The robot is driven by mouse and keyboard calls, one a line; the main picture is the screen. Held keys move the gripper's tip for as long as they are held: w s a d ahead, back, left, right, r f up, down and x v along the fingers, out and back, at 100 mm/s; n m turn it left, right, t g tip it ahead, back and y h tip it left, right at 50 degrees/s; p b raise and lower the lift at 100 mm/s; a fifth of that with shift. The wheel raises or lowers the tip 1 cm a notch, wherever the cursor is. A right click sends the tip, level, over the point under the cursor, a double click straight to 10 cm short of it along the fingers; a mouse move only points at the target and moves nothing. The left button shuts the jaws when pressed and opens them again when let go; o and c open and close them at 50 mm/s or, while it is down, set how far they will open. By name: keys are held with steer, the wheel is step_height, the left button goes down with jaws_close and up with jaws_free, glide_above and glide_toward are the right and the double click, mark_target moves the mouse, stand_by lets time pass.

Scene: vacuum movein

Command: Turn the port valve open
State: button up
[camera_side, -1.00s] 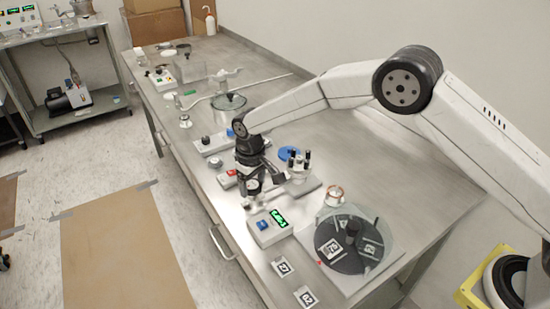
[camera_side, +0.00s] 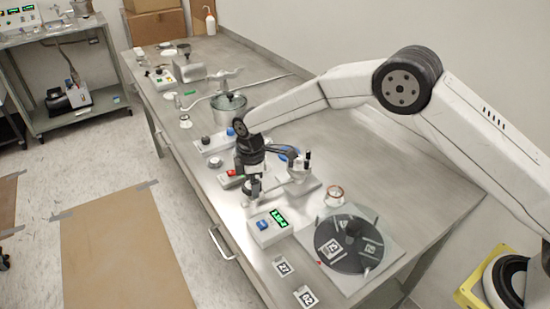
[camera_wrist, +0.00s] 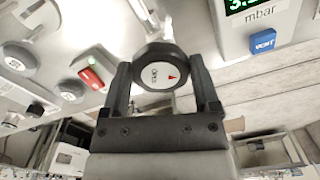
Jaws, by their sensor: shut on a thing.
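The valve knob (camera_wrist: 160,73) is round and black. Its pale face carries dark lettering and a red arrow mark. My gripper (camera_wrist: 160,84) is shut on the knob, with one dark finger at each side of its rim. In the side view, my gripper (camera_side: 252,184) points down at the front part of the bench, just behind the gauge box. There the knob is small and mostly covered by the gripper, and I cannot read its mark.
A gauge box (camera_side: 268,226) with a green display and blue VENT button stands close in front. A red switch (camera_wrist: 91,79) is beside the knob. A stand with black posts (camera_side: 299,172) is close on the right. A dark round plate (camera_side: 340,255) lies nearer the front.

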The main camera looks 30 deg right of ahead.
steer(key=shift+w+n, duration=0.1)
steer(key=shift+n, duration=1.4)
steer(key=o, duration=1.1)
steer(key=shift+r, duration=0.1)
steer(key=shift+r, duration=3.85)
